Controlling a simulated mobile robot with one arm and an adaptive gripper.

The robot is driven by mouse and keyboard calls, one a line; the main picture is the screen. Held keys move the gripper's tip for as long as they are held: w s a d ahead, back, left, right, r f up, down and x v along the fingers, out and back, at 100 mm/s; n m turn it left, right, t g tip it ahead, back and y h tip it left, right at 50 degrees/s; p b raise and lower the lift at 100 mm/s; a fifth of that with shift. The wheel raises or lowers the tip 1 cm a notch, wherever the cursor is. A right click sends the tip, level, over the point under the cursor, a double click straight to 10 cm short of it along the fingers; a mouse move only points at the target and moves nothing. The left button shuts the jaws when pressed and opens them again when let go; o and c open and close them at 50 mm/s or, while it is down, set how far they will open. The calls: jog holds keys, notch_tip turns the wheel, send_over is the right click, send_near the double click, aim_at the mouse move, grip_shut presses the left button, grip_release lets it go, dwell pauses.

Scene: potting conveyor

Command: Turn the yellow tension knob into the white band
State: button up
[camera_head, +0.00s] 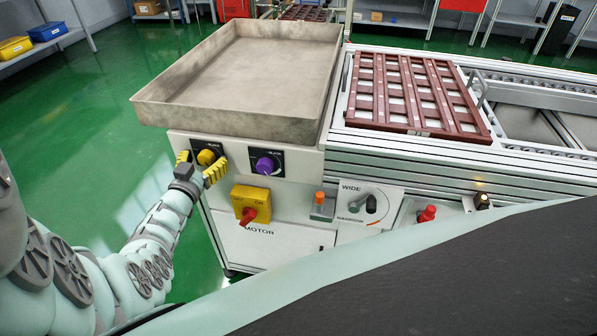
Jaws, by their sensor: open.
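The yellow tension knob (207,157) is on a dark dial plate at the upper left of the machine's front panel. My gripper (202,163), with yellow ribbed fingers, is open right at this knob. One finger is at the knob's left and the other at its lower right. I cannot tell whether the fingers touch it. The dial's white band and the knob's pointer are too small and partly hidden to make out.
A purple knob (265,165) sits just to the right on a similar plate. Below are a yellow switch box (243,198) with a red handle and a WIDE/NARROW lever (358,203). A grey metal tray (165,113) overhangs the panel. Green floor (110,150) is free at left.

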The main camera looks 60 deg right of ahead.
jog(key=v, duration=1.2)
dwell(0.5)
